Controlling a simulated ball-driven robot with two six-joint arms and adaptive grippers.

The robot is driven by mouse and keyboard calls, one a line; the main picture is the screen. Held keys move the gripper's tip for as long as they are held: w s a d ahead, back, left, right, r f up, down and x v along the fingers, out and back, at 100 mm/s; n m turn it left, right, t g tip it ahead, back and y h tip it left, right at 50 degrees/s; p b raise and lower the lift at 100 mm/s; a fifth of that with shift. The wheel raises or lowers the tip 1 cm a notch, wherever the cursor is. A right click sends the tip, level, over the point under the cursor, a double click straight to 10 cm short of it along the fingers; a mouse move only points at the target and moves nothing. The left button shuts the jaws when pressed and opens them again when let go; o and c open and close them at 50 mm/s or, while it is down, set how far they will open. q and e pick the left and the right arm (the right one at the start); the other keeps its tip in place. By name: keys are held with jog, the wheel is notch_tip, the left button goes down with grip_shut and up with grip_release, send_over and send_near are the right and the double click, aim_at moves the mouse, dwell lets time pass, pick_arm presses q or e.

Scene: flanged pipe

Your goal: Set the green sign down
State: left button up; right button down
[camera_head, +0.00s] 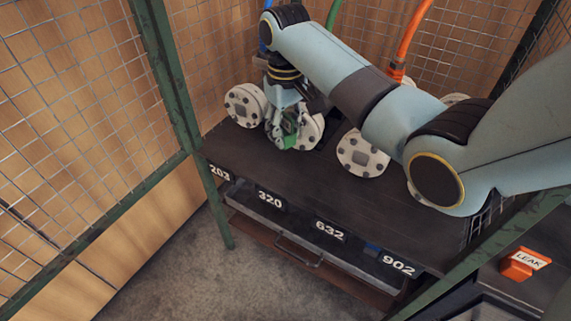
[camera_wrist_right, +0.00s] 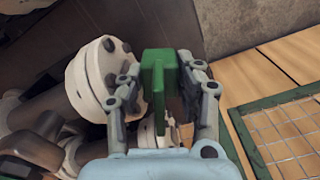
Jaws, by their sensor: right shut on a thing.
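My right gripper (camera_head: 290,130) hangs over the bench among the white flanges, fingers pointing down. It is shut on the green sign (camera_head: 289,142), of which only a small part shows in the head view. In the right wrist view the green sign (camera_wrist_right: 159,78) stands between the two fingers of my right gripper (camera_wrist_right: 160,90), its face seen nearly edge-on. A white flange (camera_wrist_right: 101,77) is just left of the fingers there. I cannot tell whether the sign touches the flange or bench. My left gripper is not in view.
White bolted flanges (camera_head: 362,155) line the dark bench top (camera_head: 300,190), whose front part is clear. Number plates such as 320 (camera_head: 270,199) mark the front edge. An orange LEAK sign (camera_head: 525,263) is at lower right. Mesh panels (camera_head: 80,100) with green posts enclose the bench.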

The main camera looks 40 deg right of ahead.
jog(key=b, duration=0.1)
send_over(285, 171)
notch_tip(285, 171, down, 5)
jog(key=shift+f, duration=0.6)
notch_tip(285, 171, down, 3)
jog(key=shift+f+b, duration=0.15)
jog(key=shift+b, duration=0.6)
jog(key=c, duration=1.2)
grip_release()
jog(key=shift+o, duration=0.2)
notch_tip(285, 171, up, 12)
jog(key=p, duration=0.3)
jog(key=shift+p, duration=0.4)
